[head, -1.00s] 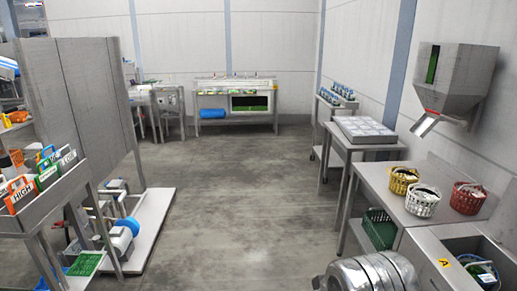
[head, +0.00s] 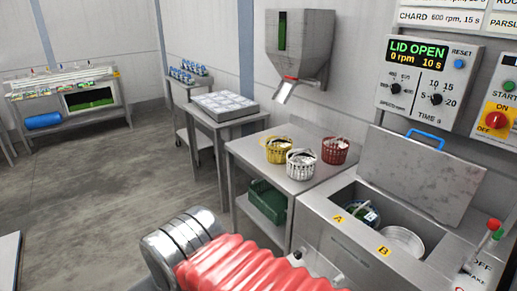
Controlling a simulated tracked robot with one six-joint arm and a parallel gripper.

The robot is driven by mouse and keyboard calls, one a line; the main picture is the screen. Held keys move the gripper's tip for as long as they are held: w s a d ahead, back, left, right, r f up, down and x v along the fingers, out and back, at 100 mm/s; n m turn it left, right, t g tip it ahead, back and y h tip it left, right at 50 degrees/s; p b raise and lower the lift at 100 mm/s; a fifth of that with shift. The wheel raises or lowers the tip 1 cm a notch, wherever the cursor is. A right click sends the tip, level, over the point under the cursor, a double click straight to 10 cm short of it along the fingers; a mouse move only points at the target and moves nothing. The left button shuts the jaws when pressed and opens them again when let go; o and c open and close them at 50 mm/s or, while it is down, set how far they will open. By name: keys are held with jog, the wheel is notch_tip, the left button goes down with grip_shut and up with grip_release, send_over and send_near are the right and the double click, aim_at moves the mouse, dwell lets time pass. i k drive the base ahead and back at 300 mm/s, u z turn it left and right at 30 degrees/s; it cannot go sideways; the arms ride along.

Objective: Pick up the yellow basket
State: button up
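The yellow basket (head: 279,151) stands upright on the steel table (head: 262,169) at the right of the middle in the head view. Something pale lies inside it. A white basket (head: 300,165) stands in front of it to the right, and a red basket (head: 335,151) stands farther right. The three stand close together. My arm, with a red ribbed sleeve, reaches across the bottom of the view. My gripper is not seen.
A wash machine with open lid (head: 420,175) and two wells marked A and B adjoins the table on the right. A hopper (head: 300,45) hangs above the table's back. A green crate (head: 267,200) sits on the shelf below. Open floor lies left.

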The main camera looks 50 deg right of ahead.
aim_at(276, 156)
jog(key=z, duration=0.05)
jog(key=i, duration=2.15)
jog(key=z, duration=0.7)
jog(key=i, duration=0.65)
jog(key=z, duration=1.15)
jog(key=i, duration=1)
jog(key=z, duration=0.6)
